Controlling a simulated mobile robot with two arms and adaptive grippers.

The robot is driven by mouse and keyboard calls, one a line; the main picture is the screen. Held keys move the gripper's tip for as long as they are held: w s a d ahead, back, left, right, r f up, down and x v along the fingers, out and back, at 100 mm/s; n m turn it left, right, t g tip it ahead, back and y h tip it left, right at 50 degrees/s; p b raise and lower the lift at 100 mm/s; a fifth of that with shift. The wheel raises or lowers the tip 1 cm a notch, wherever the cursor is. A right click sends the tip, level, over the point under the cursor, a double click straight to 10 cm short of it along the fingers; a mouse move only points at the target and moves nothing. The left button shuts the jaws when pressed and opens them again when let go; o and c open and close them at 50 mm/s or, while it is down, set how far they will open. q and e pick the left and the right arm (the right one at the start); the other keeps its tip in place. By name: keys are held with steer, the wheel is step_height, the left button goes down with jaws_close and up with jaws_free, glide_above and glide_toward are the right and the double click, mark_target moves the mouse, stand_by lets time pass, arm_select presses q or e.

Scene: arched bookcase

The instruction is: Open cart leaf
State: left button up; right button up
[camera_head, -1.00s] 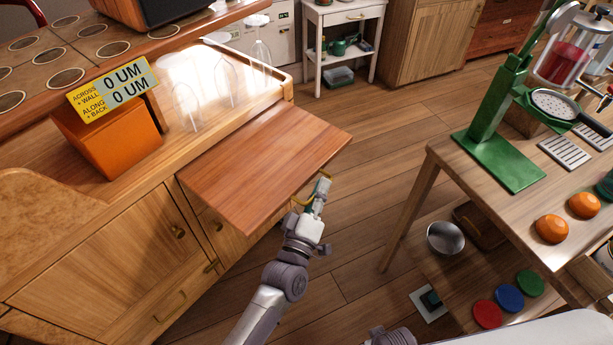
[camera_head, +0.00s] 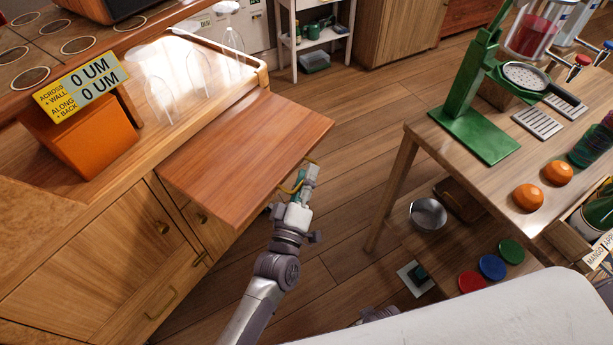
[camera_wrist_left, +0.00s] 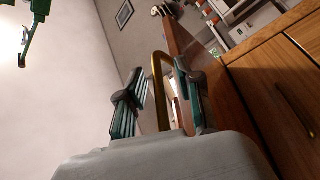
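The cart leaf (camera_head: 245,155) is a reddish-brown board that sticks out about level from the side of the wooden cart (camera_head: 95,255). My left gripper (camera_head: 303,182) is at the leaf's right edge, near its front corner. A brass loop (camera_head: 291,189) shows at the fingers. In the left wrist view the loop (camera_wrist_left: 158,70) stands between the two green-padded fingers (camera_wrist_left: 160,105), which are apart. I cannot tell whether they touch it. The leaf's edge (camera_wrist_left: 178,40) runs behind the right finger. My right gripper is not seen.
Glasses (camera_head: 158,95) and an orange box (camera_head: 85,140) with a sign stand on the cart top. A wooden table (camera_head: 455,150) with a green press (camera_head: 465,90) and oranges stands at right. A metal bowl (camera_head: 428,214) sits on its lower shelf. Open floor lies between.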

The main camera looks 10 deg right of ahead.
arm_select(q)
steer(key=v, duration=1.2)
steer(key=s+a+f+m+g+y, duration=0.2)
steer(key=s+a+f+g, duration=0.15)
steer(key=a+f, duration=0.4)
steer(key=s+a+f+m+g+y, duration=0.2)
steer(key=a+f+m+g+y, duration=0.15)
steer(key=f, duration=0.75)
steer(key=s+a+f+m+g+y, duration=0.2)
steer(key=s+a+f+g, duration=0.15)
steer(key=a+f, duration=0.45)
steer(key=s+a+f+g+y, duration=0.2)
steer(key=s+a+f+g, duration=0.45)
steer(key=s, duration=0.25)
steer(key=s+a+r+p, duration=0.1)
steer(key=s+a+p, duration=0.1)
steer(key=s+p, duration=1.2)
steer(key=shift+s+a+r+m+p, duration=0.25)
steer(key=shift+a+m+p, duration=0.15)
steer(key=shift+p, duration=0.25)
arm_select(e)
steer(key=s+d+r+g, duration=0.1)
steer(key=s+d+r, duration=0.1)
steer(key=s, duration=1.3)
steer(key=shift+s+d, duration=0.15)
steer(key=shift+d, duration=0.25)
